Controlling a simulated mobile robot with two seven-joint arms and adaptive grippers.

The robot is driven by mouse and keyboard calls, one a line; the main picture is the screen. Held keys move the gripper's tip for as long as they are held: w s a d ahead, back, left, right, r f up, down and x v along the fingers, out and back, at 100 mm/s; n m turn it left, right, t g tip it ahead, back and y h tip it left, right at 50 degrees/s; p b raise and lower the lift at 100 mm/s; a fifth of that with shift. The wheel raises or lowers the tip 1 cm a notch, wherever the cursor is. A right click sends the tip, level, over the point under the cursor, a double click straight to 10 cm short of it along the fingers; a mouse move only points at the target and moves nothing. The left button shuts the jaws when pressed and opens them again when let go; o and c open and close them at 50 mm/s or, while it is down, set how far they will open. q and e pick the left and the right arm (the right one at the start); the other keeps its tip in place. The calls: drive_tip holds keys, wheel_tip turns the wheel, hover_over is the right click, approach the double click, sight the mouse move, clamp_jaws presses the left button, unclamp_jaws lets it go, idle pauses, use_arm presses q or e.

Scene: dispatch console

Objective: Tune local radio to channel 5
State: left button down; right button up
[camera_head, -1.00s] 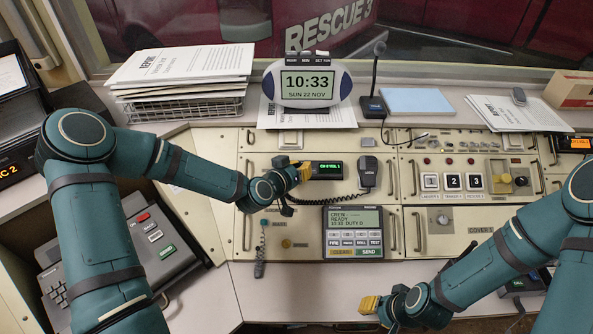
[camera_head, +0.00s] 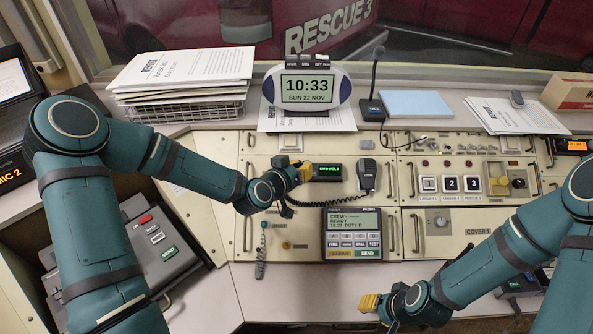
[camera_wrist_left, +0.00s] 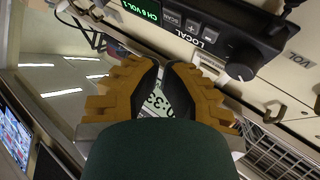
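The local radio (camera_head: 328,172) is a black box with a green display on the console. Its label LOCAL shows in the left wrist view (camera_wrist_left: 190,38). The display (camera_wrist_left: 145,10) there seems to read CH 6 VOL 1. A round knob (camera_wrist_left: 241,66) sits at the radio's end beside the label. My left gripper (camera_head: 308,172) is at the radio's left end. In the left wrist view its fingertips (camera_wrist_left: 163,68) are close together with a narrow gap. Nothing is held and the knob is outside the fingers. My right gripper (camera_head: 370,303) is low at the front edge, its finger gap unclear.
A handset (camera_head: 367,175) hangs right of the radio on a coiled cord. A message terminal (camera_head: 352,232) is below it. A clock (camera_head: 307,86) and a gooseneck microphone (camera_head: 373,105) stand behind. A paper tray (camera_head: 185,112) is at the back left.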

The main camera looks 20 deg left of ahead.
drive_tip(key=shift+r+p, duration=0.5)
drive_tip(key=shift+r, duration=0.2)
use_arm(q)
drive_tip(key=shift+s+d+r, duration=0.1)
drive_tip(key=shift+s+r, duration=0.25)
drive_tip(key=shift+r, duration=0.2)
drive_tip(key=shift+s+d+r, duration=0.1)
drive_tip(key=shift+s+r, duration=0.25)
drive_tip(key=shift+r, duration=0.2)
